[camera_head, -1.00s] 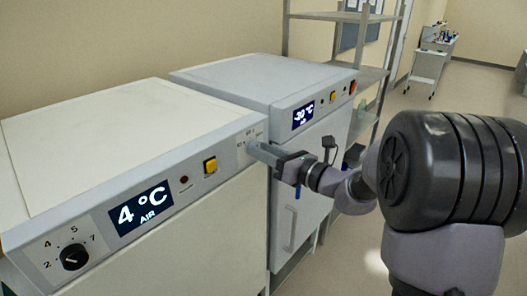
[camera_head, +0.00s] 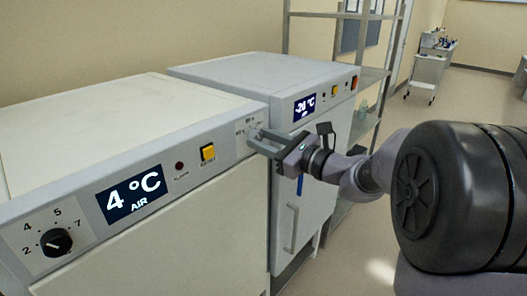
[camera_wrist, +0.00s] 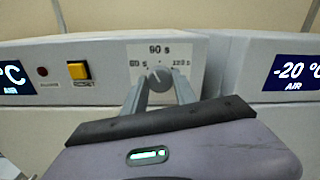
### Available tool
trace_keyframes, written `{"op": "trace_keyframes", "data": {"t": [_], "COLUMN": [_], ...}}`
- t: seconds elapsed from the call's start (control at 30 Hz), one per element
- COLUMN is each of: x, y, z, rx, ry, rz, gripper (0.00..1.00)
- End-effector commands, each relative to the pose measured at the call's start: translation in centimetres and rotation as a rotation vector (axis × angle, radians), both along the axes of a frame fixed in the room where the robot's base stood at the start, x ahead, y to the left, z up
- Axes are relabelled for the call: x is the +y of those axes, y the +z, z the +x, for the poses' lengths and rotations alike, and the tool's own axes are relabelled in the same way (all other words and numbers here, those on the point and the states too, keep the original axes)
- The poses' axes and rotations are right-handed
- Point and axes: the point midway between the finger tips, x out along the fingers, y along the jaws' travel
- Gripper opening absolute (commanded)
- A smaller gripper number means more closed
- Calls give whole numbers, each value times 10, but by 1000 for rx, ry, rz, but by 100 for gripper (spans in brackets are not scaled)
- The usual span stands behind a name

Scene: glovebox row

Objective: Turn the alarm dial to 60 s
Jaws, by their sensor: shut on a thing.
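The alarm dial (camera_wrist: 158,74) is a small grey knob on a white plate (camera_wrist: 186,52) at the right end of the near cabinet's front panel. Its marks read 90 s at the top, what looks like 60 s at the left and 120 s at the right. My gripper (camera_wrist: 159,90) is shut on the dial, one finger on each side. The knob's pointer seems to be near the top, toward 90 s, but it is too small to be sure. In the head view my gripper (camera_head: 256,138) reaches the panel from the right and largely hides the dial.
Left of the dial are a yellow reset button (camera_wrist: 78,71), a dark red alarm lamp (camera_wrist: 42,72) and a 4 °C display (camera_head: 134,194). A temperature knob (camera_head: 56,242) is further left. The second cabinet (camera_head: 300,165) and a shelf rack (camera_head: 372,75) stand beyond.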

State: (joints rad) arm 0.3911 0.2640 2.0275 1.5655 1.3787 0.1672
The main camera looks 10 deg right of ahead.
Motion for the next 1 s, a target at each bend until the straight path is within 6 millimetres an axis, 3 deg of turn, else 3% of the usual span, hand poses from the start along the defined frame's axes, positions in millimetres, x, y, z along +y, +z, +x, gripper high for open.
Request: {"op": "trace_keyframes", "data": {"t": [0.5, 1.0], "x": [0, 0], "y": [-5, -1], "z": [0, 0], "rx": [-249, -342], "ry": [0, 1], "rz": [-342, -473], "gripper": [0, 0]}}
